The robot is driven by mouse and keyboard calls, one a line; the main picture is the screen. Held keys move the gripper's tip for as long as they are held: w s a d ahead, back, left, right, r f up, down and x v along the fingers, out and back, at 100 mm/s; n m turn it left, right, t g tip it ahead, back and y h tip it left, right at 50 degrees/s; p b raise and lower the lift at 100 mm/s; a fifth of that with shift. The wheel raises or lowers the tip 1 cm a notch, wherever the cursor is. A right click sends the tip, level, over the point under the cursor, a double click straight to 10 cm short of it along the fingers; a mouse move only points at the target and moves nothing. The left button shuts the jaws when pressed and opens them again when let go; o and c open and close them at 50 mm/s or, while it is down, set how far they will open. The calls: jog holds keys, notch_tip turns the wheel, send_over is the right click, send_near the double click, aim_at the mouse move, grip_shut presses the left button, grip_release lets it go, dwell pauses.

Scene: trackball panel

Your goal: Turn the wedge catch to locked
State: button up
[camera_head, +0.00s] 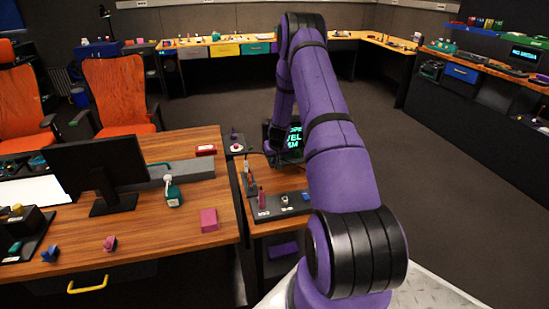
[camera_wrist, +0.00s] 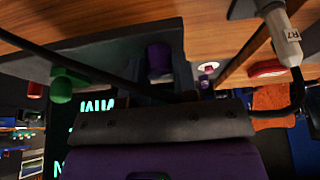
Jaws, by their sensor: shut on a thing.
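In the wrist view my gripper (camera_wrist: 160,88) reaches up from the wide grey bar at the bottom and is shut. A purple rounded piece (camera_wrist: 158,60) sits at its dark fingers, in front of a dark block. It appears to be what the jaws hold, and I cannot tell for sure that it is the wedge catch. Its turn angle and any lock marking are hidden. In the head view my arm hides the gripper and whatever it holds.
A dark panel (camera_head: 268,213) with several small controls lies on the side table. A trackball unit (camera_head: 237,149) sits behind it, near a screen with green text (camera_head: 293,138). The desk (camera_head: 150,235) at left holds a monitor (camera_head: 95,168). A cabled handheld piece (camera_wrist: 285,40) is close at upper right.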

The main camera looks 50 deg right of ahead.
jog(key=m+h, duration=0.1)
jog(key=m, duration=0.2)
jog(key=shift+w+a+g, duration=0.1)
jog(key=shift+g, duration=0.2)
jog(key=shift+m+g+h, duration=0.5)
jog(key=shift+m+g, duration=0.1)
jog(key=shift+m, duration=1.3)
jog(key=o, duration=0.9)
jog(key=shift+o, duration=0.2)
jog(key=v, duration=1.1)
jog(key=shift+w, duration=0.1)
